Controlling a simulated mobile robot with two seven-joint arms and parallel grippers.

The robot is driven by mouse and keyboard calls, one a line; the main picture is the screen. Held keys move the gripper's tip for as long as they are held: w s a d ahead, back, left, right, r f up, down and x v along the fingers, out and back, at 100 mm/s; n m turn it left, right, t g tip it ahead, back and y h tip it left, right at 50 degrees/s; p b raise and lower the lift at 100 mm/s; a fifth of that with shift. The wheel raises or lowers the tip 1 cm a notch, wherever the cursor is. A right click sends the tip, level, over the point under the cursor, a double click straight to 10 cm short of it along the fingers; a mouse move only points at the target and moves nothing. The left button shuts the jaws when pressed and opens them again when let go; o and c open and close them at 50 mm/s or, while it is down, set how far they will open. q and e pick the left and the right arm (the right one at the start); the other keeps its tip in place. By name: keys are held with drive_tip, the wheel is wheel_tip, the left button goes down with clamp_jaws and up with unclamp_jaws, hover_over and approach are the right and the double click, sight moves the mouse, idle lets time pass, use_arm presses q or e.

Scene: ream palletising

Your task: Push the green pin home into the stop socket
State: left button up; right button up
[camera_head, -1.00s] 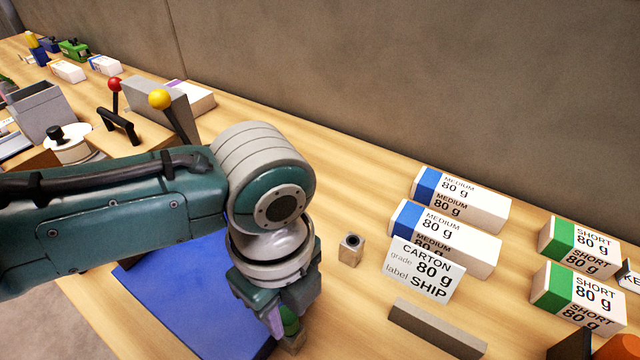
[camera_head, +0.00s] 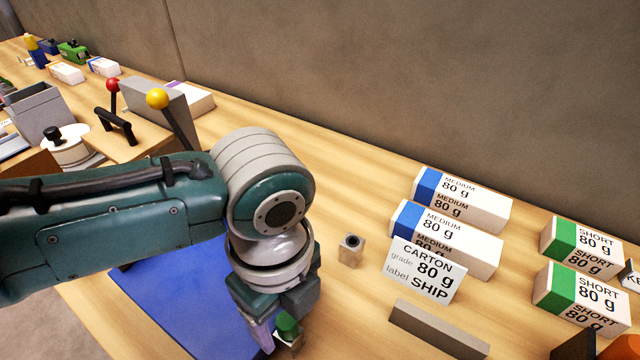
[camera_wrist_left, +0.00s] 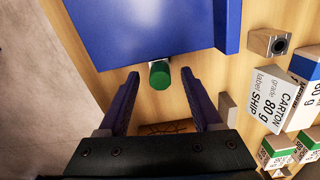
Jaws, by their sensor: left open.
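The green pin (camera_head: 288,326) stands at a small block, the socket (camera_head: 291,344), beside the blue mat. In the left wrist view the pin (camera_wrist_left: 159,76) shows end-on near the blue mat's edge, with a bit of the pale block behind it. How deep the pin sits cannot be told. My left gripper (camera_head: 279,337) points down over the pin and is open. In the left wrist view the gripper (camera_wrist_left: 160,76) has a finger on either side of the pin, with gaps between. My right gripper is not in view.
The blue mat (camera_head: 155,305) lies to the left. A second small block with a hole (camera_head: 350,252) stands to the right. A carton label card (camera_head: 425,270), a grey bar (camera_head: 437,328) and white reams (camera_head: 455,240) lie further right. Levers with knobs (camera_head: 157,98) stand at the back left.

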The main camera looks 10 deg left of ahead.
sight(286, 320)
use_arm(q)
wheel_tip(286, 320, up, 10)
drive_tip(key=p, duration=0.1)
drive_tip(key=shift+p, duration=0.3)
drive_tip(key=s+d+n+t+h, duration=0.1)
drive_tip(key=s+d+n+h, duration=0.3)
drive_tip(key=n, duration=0.3)
drive_tip(key=s+a+r+n+t+y, duration=0.1)
drive_tip(key=s+a+n+y, duration=0.1)
drive_tip(key=s+a+n, duration=0.35)
drive_tip(key=s+a+r+n+t+y, duration=0.1)
drive_tip(key=s+a+n+t+y, duration=0.15)
drive_tip(key=a+n, duration=0.55)
wheel_tip(286, 320, up, 35)
drive_tip(key=p, duration=3.4)
drive_tip(key=shift+n+g+h+p, duration=0.3)
drive_tip(key=shift+n+g+h, duration=0.05)
drive_tip(key=shift+n+g, duration=0.1)
